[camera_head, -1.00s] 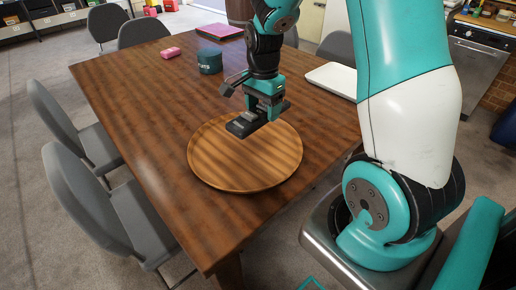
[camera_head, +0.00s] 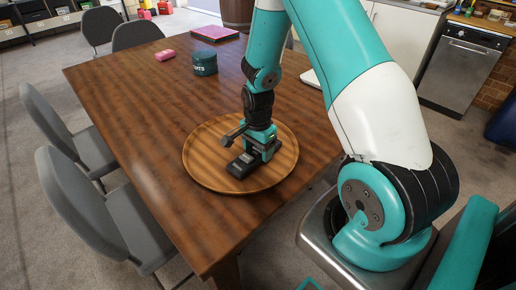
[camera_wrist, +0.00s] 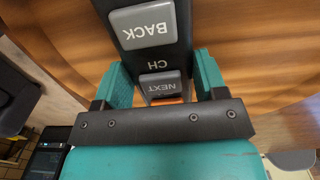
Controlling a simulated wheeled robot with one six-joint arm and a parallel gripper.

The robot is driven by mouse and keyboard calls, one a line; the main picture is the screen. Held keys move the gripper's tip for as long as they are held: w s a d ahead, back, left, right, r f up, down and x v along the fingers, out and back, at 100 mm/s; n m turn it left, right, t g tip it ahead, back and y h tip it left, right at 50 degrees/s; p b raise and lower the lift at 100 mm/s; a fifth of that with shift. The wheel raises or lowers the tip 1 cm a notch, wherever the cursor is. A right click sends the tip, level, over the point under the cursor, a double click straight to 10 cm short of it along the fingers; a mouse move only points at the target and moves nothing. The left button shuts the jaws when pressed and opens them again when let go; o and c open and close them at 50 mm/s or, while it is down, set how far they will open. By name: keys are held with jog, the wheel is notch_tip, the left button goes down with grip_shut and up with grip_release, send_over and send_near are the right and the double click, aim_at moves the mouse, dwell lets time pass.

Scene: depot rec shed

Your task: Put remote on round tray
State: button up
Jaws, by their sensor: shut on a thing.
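The remote (camera_wrist: 152,52) is black with large grey buttons marked BACK and NEXT in the wrist view. It sits between the two teal fingers of my gripper (camera_wrist: 162,85), which is shut on it. In the head view the dark remote (camera_head: 241,168) is low over the round wooden tray (camera_head: 205,172), inside its rim, with my gripper (camera_head: 256,154) above it. I cannot tell whether the remote touches the tray. My gripper and wrist hide part of the tray.
The tray is on a brown wooden table (camera_head: 120,100). A dark green tin (camera_head: 204,63), a pink block (camera_head: 165,55) and a pink-edged flat item (camera_head: 216,33) are farther back. A white flat object (camera_head: 313,77) is partly behind my arm. Grey chairs (camera_head: 75,190) line the left side.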

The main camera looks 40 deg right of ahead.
jog(key=shift+f, duration=0.15)
jog(key=o, duration=1.1)
jog(key=shift+c, duration=0.2)
jog(key=s+a+r+n, duration=0.1)
jog(key=a+r+n, duration=0.15)
jog(key=r, duration=0.55)
jog(key=a+r+n, duration=0.1)
jog(key=a+r, duration=0.2)
jog(key=r, duration=0.5)
jog(key=s+a+r+n+y, duration=0.2)
jog(key=s+a+r+n, duration=0.3)
jog(key=s+a+n, duration=0.4)
jog(key=s+a+r+n+y, duration=0.2)
jog(key=s+a+r+n, duration=0.4)
jog(key=s+a+n, duration=0.3)
jog(key=shift+a+n, duration=0.4)
jog(key=shift+n, duration=0.75)
